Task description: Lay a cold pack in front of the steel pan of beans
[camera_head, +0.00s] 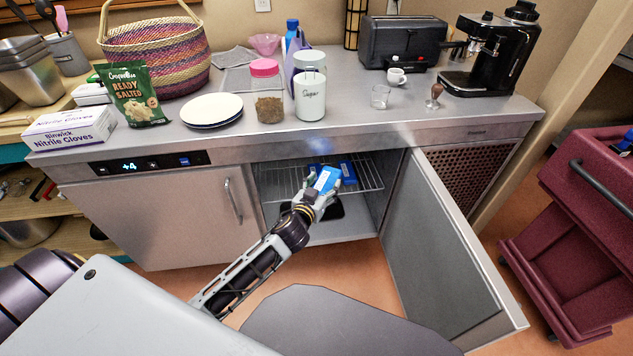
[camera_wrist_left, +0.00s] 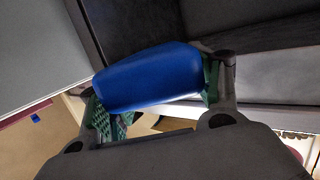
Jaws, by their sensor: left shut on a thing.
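My left gripper (camera_head: 326,187) reaches into the open right side of the undercounter fridge (camera_head: 365,215) and is shut on a blue cold pack (camera_head: 328,178). In the left wrist view, the pack (camera_wrist_left: 148,78) lies across between the two green-padded fingers (camera_wrist_left: 160,95). Another blue pack (camera_head: 348,172) lies on the wire shelf (camera_head: 370,178) just behind the held one. Steel pans (camera_head: 28,72) stand at the far left; I see no beans in them and cannot tell whether one is the pan of beans. My right gripper is not in view.
The open fridge door (camera_head: 440,235) stands out to the right of my left arm. A maroon cart (camera_head: 585,225) is at the right.

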